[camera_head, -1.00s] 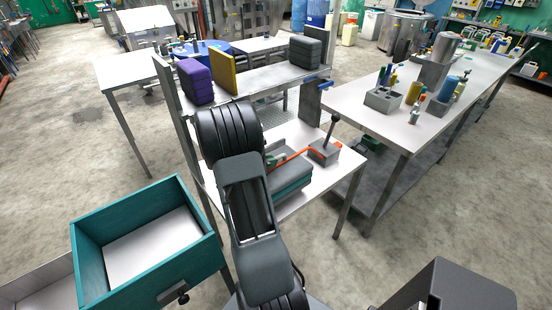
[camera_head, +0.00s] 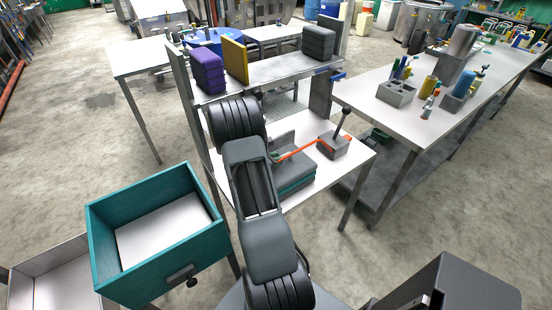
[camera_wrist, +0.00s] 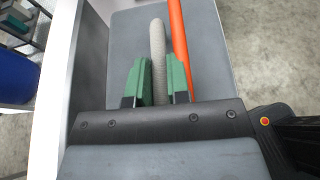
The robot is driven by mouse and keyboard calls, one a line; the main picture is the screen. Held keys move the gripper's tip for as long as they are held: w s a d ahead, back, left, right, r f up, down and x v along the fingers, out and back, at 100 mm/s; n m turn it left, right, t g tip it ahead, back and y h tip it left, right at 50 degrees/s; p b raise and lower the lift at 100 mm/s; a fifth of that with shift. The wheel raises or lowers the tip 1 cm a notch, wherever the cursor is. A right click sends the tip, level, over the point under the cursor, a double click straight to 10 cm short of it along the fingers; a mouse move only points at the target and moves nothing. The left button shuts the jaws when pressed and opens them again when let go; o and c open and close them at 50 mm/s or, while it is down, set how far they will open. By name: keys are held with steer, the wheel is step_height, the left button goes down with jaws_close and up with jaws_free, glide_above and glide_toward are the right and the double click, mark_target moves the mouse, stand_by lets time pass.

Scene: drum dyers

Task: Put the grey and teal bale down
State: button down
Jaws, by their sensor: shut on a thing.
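The grey and teal bale (camera_head: 297,166) is at the worktable, partly behind my arm in the head view, grey on top with a teal band on its side. Its grey top (camera_wrist: 212,60) fills the middle of the wrist view. My gripper (camera_wrist: 157,83) has green fingers on both sides of a pale grey loop handle (camera_wrist: 158,45) on the bale and is shut on it. The gripper (camera_head: 273,157) is mostly hidden in the head view. The bale is low over or on the white worktable (camera_head: 349,172); I cannot tell if it touches.
An orange bar (camera_head: 300,152) runs above the bale to a grey block with a black lever (camera_head: 335,146). A shelf (camera_head: 270,72) above holds purple (camera_head: 208,72), yellow (camera_head: 235,60) and dark grey (camera_head: 318,43) pieces. An open teal drawer (camera_head: 155,235) is at left.

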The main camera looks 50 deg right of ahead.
steer(key=c, duration=1.5)
jaws_free()
steer(key=shift+f, duration=0.15)
steer(key=o, duration=0.4)
